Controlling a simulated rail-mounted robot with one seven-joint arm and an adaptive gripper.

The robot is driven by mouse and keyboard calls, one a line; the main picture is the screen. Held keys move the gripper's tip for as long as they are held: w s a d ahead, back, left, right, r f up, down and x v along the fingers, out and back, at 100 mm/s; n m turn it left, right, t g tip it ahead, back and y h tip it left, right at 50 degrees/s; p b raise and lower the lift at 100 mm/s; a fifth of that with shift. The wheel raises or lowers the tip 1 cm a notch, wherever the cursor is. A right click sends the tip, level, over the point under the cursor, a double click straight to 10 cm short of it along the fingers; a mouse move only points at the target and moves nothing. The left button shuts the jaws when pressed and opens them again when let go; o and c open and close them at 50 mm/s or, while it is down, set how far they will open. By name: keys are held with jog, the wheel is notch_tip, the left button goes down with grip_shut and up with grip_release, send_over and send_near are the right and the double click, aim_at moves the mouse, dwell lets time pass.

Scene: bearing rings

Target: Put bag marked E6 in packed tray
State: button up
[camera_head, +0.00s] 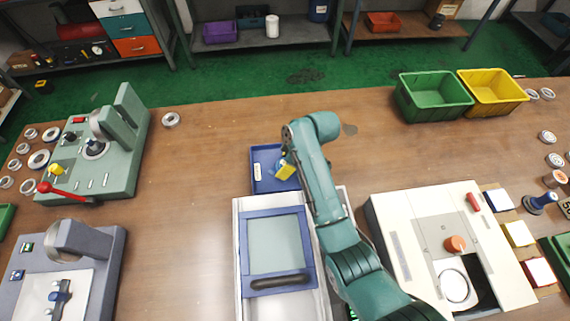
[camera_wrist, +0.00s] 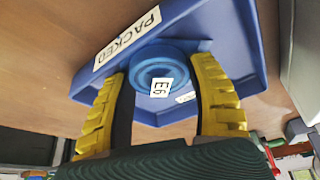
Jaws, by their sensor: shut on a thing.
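In the wrist view, a round blue item with a white E6 label (camera_wrist: 160,72), which I take as the bag marked E6, sits between the two yellow fingers of my gripper (camera_wrist: 158,95). My gripper is shut on it. Behind it is the blue tray (camera_wrist: 235,30) with a white PACKED label. In the head view, my gripper (camera_head: 287,170) is over the blue tray (camera_head: 264,187) at the table's middle. The bag cannot be made out there. Whether it touches the tray floor cannot be told.
A white-framed unit with a blue-edged panel (camera_head: 248,230) stands just in front of the tray. A green bin (camera_head: 432,112) and a yellow bin (camera_head: 493,100) stand at the back right. A green-grey machine (camera_head: 118,165) is on the left. The table between machine and tray is clear.

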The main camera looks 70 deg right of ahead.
jog(key=shift+f, duration=0.15)
jog(key=o, duration=1.2)
jog(key=p+v, duration=0.3)
jog(key=v, duration=0.9)
jog(key=shift+w, duration=0.1)
